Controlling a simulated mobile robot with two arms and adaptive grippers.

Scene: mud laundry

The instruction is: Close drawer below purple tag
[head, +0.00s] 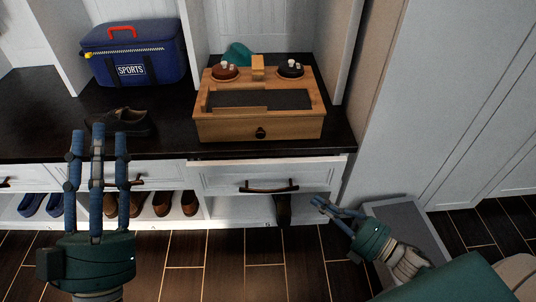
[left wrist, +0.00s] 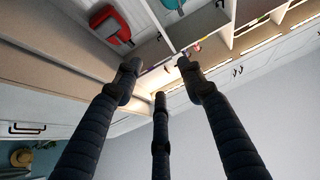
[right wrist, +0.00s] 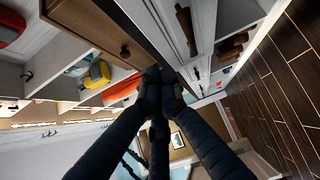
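No purple tag can be made out in any view. A white drawer (head: 228,179) with a dark bar handle (head: 268,187) sits under the dark bench top, below the wooden box. Its front stands slightly forward of the cabinet, with a thin gap along its top. My left gripper (head: 97,135) is open and empty, fingers spread, in front of the left drawers; its spread fingers also show in the left wrist view (left wrist: 158,75). My right gripper (head: 322,207) is low, right of the white drawer and apart from it. Its fingertips meet with nothing between them in the right wrist view (right wrist: 160,82).
A wooden box (head: 225,128) with a small knobbed drawer stands on the bench top (head: 180,135). A blue sports bag (head: 130,50) and dark shoes (head: 125,122) are to its left. More shoes (head: 165,203) fill the lower shelf. A grey-topped bin (head: 405,220) stands near my right gripper.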

